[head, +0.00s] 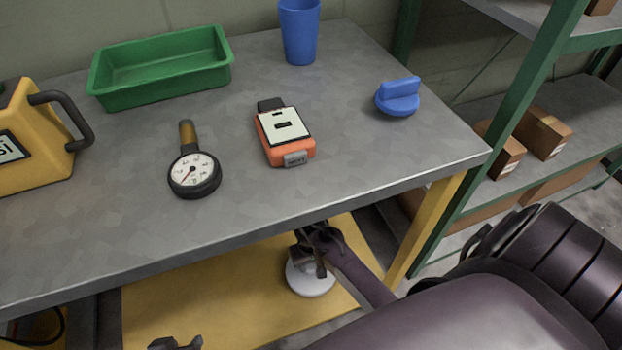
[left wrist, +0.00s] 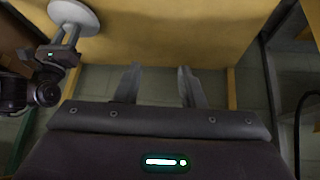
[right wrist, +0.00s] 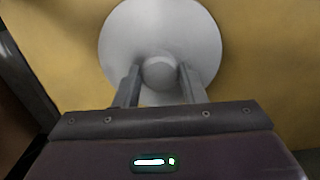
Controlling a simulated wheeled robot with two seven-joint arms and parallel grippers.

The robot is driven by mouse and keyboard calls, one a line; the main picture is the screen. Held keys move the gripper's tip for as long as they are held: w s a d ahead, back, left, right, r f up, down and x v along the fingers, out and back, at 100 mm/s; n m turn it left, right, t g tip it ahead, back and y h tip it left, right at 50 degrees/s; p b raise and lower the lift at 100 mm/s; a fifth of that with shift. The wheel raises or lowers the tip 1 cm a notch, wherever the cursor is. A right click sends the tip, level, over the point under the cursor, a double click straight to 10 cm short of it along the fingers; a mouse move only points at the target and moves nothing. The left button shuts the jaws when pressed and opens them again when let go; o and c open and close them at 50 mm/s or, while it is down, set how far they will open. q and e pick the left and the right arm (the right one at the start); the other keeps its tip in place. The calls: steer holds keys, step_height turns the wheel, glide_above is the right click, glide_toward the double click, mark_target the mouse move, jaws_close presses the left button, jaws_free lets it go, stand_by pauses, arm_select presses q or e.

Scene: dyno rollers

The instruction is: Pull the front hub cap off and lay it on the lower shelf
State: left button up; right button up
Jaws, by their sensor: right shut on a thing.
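The hub cap (head: 311,283) is a round pale grey-white disc with a knob at its middle. It is over the yellow lower shelf (head: 230,300) under the bench; I cannot tell whether it touches the shelf. My right gripper (head: 318,262) is shut on the cap's knob (right wrist: 159,73), one finger on each side in the right wrist view. The cap also shows at the top left of the left wrist view (left wrist: 76,17). My left gripper (left wrist: 158,88) is open and empty, apart from the cap; its tips show at the bottom of the head view (head: 176,343).
The grey bench top (head: 360,165) overhangs the shelf. On it are a green tray (head: 160,75), a gauge (head: 194,172), an orange meter (head: 284,135), a blue cup (head: 299,32), a blue knob (head: 398,97) and a yellow case (head: 35,140). A yellow leg (head: 428,225) stands right of the cap.

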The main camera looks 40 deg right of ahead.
steer(key=shift+f+b, duration=0.6)
steer(key=shift+f, duration=0.05)
arm_select(q)
steer(key=w+d+r+t+h, duration=0.1)
steer(key=w+d+r+t, duration=0.1)
steer(key=w+r+t, duration=0.1)
steer(key=shift+w+d+r+t+h+b, duration=0.3)
steer(key=shift+w+d+r+h+b, duration=0.1)
steer(key=shift+w+r, duration=0.35)
arm_select(e)
steer(key=shift+f, duration=0.25)
arm_select(q)
steer(key=shift+f, duration=0.1)
arm_select(e)
steer(key=o, duration=1.2)
arm_select(q)
steer(key=shift+a, duration=0.1)
arm_select(e)
steer(key=shift+r, duration=0.1)
